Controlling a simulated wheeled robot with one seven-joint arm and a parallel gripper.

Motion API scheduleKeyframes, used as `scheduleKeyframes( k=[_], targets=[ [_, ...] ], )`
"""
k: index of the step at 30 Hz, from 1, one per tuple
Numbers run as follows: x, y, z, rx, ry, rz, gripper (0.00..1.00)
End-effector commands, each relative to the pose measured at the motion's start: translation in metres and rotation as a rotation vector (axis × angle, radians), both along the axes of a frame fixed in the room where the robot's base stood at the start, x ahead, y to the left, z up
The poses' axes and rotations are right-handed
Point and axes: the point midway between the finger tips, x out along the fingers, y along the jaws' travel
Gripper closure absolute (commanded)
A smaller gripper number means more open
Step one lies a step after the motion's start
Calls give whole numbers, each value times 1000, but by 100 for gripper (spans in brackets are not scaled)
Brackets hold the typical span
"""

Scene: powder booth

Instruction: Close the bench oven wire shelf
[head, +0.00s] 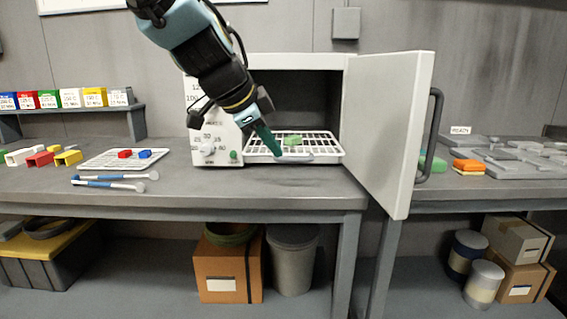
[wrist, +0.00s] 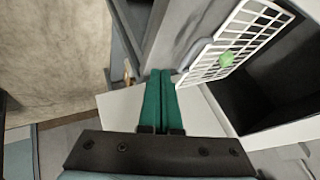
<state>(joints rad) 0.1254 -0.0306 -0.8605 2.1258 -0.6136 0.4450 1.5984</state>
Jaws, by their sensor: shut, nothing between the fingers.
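The bench oven (head: 300,61) stands on the bench with its door (head: 388,130) swung wide open to the right. Its white wire shelf (head: 322,148) sticks out of the dark cavity, with a green piece (head: 292,139) lying on it. The shelf (wrist: 246,30) and the green piece (wrist: 226,59) also show in the wrist view, with a grey handle bar (wrist: 194,62) along the shelf's front edge. My gripper (head: 274,154) is in front of the shelf, its green fingers shut and empty. In the wrist view the fingertips (wrist: 160,72) lie beside the handle bar; contact cannot be told.
A white rack (head: 112,160) with red and blue pieces and two blue-handled tools (head: 110,184) lie left of the oven. Coloured bins (head: 70,98) stand on a raised shelf. The open door blocks the right side. Orange pieces (head: 468,166) lie on the right bench.

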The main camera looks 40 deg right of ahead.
Motion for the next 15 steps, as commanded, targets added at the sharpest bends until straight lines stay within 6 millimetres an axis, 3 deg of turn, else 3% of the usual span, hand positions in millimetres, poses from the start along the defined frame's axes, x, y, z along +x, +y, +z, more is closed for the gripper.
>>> scheduleKeyframes(
  k=[15],
  targets=[
    [9,-46,-57,-1,3,-3,100]
  ],
)
